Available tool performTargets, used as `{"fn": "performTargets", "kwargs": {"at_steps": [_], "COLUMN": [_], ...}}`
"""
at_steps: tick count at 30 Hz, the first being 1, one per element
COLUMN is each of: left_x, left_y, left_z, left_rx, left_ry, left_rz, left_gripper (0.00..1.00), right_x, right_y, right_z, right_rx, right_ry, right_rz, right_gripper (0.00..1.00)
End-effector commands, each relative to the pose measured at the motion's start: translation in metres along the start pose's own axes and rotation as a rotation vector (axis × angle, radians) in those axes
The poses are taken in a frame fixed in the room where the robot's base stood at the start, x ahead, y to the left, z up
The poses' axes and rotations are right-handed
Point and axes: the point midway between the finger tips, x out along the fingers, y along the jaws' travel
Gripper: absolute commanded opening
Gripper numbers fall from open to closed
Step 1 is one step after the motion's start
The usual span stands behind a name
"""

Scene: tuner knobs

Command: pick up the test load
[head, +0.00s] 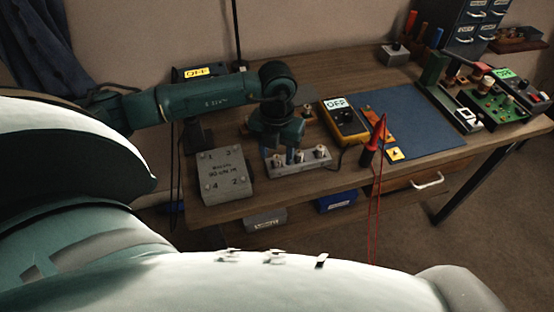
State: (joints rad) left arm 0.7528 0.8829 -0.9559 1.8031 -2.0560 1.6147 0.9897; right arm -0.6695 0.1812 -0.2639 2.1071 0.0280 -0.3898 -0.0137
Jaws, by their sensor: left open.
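I cannot tell for certain which thing is the test load. A grey box (226,172) with printed numbers and lettering lies at the front left of the wooden workbench (300,196). To its right is a low grey block (316,167) with several pale, round-topped pieces standing on it. My left gripper (290,156) points down just above and behind this block. It is open, and I see nothing held in it. The wrist hides part of the block's back. My right gripper is not in view.
A yellow meter (343,121) showing OFF and a red probe (376,139) with a hanging lead stand right of the block. Beyond are a blue mat (420,118) and green circuit boards (498,103). Blue (338,201) and grey (266,219) bins sit below the bench top.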

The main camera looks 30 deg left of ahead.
Motion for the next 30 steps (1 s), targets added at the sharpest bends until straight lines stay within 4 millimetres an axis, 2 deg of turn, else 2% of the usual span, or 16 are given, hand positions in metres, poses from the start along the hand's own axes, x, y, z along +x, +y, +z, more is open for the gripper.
{"fn": "performTargets", "kwargs": {"at_steps": [8,24,30], "left_x": [0.0031,0.0025,0.0024], "left_y": [-0.0003,-0.0004,-0.0005], "left_z": [0.0001,0.0002,0.0002], "left_rx": [0.001,0.001,0.001], "left_ry": [-0.001,-0.001,-0.001], "left_rz": [-0.001,-0.001,-0.001], "left_gripper": [0.44,0.00,0.00], "right_x": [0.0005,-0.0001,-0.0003], "right_y": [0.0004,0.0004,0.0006], "right_z": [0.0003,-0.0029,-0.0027], "right_rx": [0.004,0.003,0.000], "right_ry": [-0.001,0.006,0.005], "right_rz": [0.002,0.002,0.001], "right_gripper": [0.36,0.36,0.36]}}
